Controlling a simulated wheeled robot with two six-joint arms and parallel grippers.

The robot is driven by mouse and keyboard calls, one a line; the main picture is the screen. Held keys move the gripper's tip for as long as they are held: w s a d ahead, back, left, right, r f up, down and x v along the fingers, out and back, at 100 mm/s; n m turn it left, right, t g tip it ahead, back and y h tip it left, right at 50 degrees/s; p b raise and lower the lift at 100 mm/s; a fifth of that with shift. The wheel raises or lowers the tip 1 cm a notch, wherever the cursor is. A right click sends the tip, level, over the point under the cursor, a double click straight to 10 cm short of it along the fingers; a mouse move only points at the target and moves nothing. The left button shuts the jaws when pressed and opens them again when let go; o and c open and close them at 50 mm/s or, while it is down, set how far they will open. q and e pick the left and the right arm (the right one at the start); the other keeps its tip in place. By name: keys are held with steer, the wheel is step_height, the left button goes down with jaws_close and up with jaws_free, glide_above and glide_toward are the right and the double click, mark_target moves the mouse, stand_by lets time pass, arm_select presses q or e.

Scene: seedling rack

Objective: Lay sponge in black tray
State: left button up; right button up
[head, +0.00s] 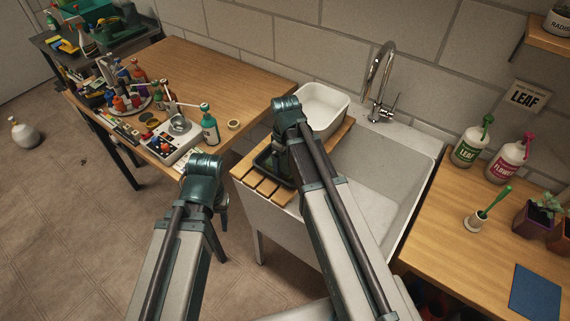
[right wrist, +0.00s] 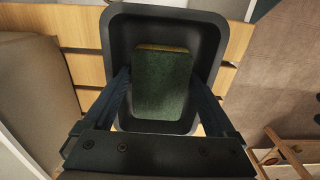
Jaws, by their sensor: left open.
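The black tray (head: 263,163) sits on the wooden slats at the left end of the sink. In the right wrist view the tray (right wrist: 119,35) lies straight below my right gripper (right wrist: 162,78). The sponge (right wrist: 162,85), dark green with a thin yellow edge, is between the right fingers, which are close against its two sides. It appears within the tray's outline; I cannot tell whether it touches the tray floor. In the head view my right arm hides most of the sponge and the right fingers. My left gripper (head: 222,203) is open and empty, hanging left of the sink.
A white basin (head: 322,106) stands just behind the tray, near the tap (head: 380,80). The sink bowl (head: 372,185) is empty on the right. The left bench holds several bottles and a white device (head: 172,140); the right bench holds LEAF (head: 467,149) and FLOWER bottles.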

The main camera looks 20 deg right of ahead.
mark_target(285, 164)
steer(key=shift+r, duration=0.15)
step_height(285, 164, up, 12)
steer(key=p, duration=1.2)
steer(key=s+a+m+h, duration=0.1)
steer(key=s+a+m, duration=0.2)
steer(key=s+a, duration=0.9)
steer(key=s, duration=0.2)
steer(key=shift+s+m, duration=0.4)
steer(key=shift+r, duration=0.1)
step_height(285, 164, down, 4)
steer(key=b, duration=0.3)
steer(key=shift+b, duration=0.4)
